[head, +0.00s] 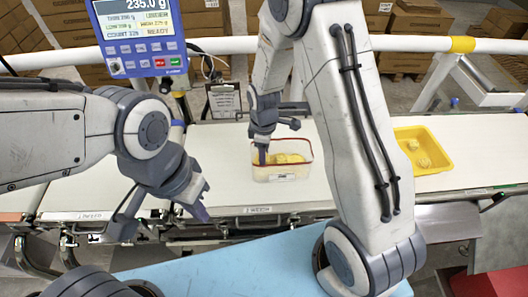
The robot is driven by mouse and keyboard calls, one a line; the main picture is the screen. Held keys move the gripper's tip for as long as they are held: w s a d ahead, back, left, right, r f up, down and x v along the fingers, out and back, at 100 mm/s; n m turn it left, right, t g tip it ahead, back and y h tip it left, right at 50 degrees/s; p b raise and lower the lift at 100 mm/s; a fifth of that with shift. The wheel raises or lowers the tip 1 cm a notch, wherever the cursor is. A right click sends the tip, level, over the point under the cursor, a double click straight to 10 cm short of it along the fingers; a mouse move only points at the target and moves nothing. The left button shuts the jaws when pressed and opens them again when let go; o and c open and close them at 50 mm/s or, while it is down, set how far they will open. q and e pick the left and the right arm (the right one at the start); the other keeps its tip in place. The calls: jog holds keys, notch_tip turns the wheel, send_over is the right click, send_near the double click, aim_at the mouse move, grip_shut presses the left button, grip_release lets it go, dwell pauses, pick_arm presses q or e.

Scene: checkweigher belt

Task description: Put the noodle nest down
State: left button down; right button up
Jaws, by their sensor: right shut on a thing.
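A clear tub (262,174) with a red rim stands on the white belt, at the section marked "2 WEIGH". Pale yellow noodle nests (290,158) lie in it. My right gripper (263,157) reaches down from above, with its fingertip inside the tub at the left part. It is shut on a noodle nest, mostly hidden by the gripper, so I cannot tell whether that nest touches the tub floor. My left gripper (161,221) is open and empty, in front of the belt's near edge at left, apart from the tub.
A yellow tray (440,166) with a few nests stands on the belt at right, behind my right arm. A blue scale display (139,38) reads 235.0 g. A white rail (225,47) and a clipboard (223,101) stand behind the belt. The belt left of the tub is clear.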

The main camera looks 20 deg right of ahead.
jog(key=shift+f+b, duration=0.45)
jog(key=shift+f, duration=0.15)
jog(key=o, duration=1)
jog(key=shift+o, duration=0.2)
